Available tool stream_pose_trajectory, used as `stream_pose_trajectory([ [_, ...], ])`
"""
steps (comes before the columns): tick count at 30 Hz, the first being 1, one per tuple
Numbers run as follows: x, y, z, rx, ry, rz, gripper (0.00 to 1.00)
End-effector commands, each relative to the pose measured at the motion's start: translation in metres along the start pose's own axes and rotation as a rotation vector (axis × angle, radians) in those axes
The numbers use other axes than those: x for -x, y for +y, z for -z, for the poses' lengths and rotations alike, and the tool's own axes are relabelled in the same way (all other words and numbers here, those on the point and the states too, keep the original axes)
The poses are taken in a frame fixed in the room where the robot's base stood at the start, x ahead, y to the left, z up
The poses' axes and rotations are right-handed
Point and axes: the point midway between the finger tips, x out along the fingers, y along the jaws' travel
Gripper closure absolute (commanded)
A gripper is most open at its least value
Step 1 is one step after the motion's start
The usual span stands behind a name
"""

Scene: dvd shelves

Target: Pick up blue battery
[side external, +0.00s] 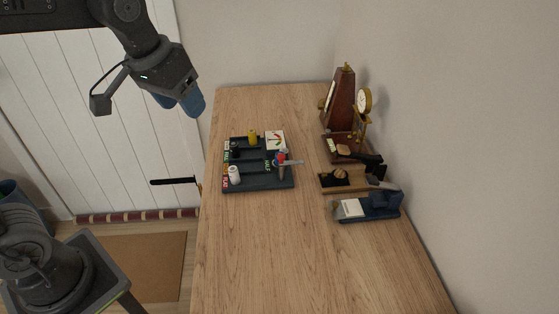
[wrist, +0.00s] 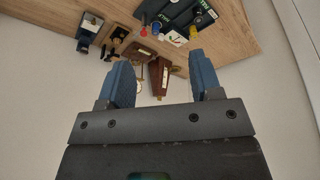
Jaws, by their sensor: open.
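My gripper (side external: 182,104) has blue fingers and hangs high at the upper left, well away from the objects on the table. In the wrist view, its two fingers (wrist: 160,66) stand wide apart with nothing between them. A dark tray (side external: 258,185) with compartments lies on the table and holds small items. A small blue round thing (wrist: 156,28) shows at the tray's edge in the wrist view, beside a red one (wrist: 143,31). I cannot tell whether it is the blue battery. It is too small to make out clearly in the side view.
A yellow item (side external: 252,137) and a white cylinder (side external: 234,174) sit in the tray. A metronome (side external: 340,100), a brass clock (side external: 364,101) and a blue holder (side external: 384,204) stand along the wall. The table's near part (side external: 280,260) is clear.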

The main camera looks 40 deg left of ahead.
Motion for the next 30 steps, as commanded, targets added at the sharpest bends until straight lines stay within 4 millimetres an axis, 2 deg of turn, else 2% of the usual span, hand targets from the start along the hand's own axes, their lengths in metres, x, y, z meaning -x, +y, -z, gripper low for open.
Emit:
stream_pose_trajectory([
  [1, -0.008, 0.004, 0.02, 0.017, -0.03, 0.004, 0.41],
  [6, -0.039, 0.016, 0.076, 0.084, -0.111, 0.018, 0.41],
  [11, -0.082, 0.027, 0.121, 0.145, -0.186, 0.037, 0.41],
  [15, -0.128, 0.035, 0.151, 0.198, -0.248, 0.058, 0.41],
  [21, -0.18, 0.043, 0.172, 0.251, -0.309, 0.083, 0.41],
  [26, -0.198, 0.045, 0.175, 0.268, -0.328, 0.092, 0.41],
  [30, -0.215, 0.045, 0.17, 0.27, -0.332, 0.094, 0.41],
])
